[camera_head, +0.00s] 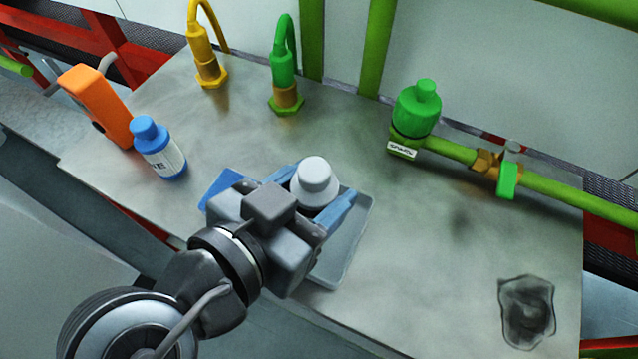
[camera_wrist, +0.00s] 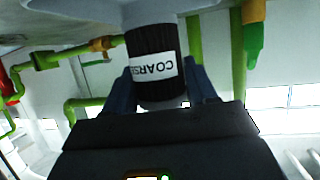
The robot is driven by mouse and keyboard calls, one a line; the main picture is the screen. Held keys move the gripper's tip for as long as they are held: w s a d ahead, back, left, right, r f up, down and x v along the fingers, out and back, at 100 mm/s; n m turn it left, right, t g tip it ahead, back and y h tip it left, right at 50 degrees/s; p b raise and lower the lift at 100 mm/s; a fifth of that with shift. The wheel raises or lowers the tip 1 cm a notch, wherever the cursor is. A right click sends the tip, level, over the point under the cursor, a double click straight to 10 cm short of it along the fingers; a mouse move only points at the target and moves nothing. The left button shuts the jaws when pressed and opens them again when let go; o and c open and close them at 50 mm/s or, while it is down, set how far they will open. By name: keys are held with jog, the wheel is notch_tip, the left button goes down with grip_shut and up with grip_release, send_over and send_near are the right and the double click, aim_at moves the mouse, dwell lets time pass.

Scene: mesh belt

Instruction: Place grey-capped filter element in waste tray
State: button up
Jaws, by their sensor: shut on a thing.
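The grey-capped filter element (camera_head: 315,179) is upright between my gripper's fingers, its pale grey cap facing up in the head view. In the wrist view, its dark ribbed body (camera_wrist: 150,42) carries a white label reading COARSE. My gripper (camera_head: 296,198) is shut on it; its blue-grey fingers flank the body in the wrist view (camera_wrist: 160,92). The grey waste tray (camera_head: 352,246) lies on the bench under and beside my gripper, partly hidden by it. The element appears over the tray's upper part; I cannot tell whether its lower end touches the tray.
A blue-capped bottle (camera_head: 160,150) and an orange device (camera_head: 96,104) stand at left. Yellow (camera_head: 207,60) and green (camera_head: 285,75) hose fittings stand behind. A green-capped housing (camera_head: 417,108) joins a pipe (camera_head: 450,150) at right.

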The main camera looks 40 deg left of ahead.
aim_at(312, 209)
jog(key=shift+a+f, duration=0.25)
jog(key=shift+f, duration=1.9)
jog(key=shift+f, duration=0.2)
jog(key=o, duration=1.1)
jog(key=shift+r, duration=0.1)
jog(key=shift+r, duration=0.15)
jog(key=v, duration=1.2)
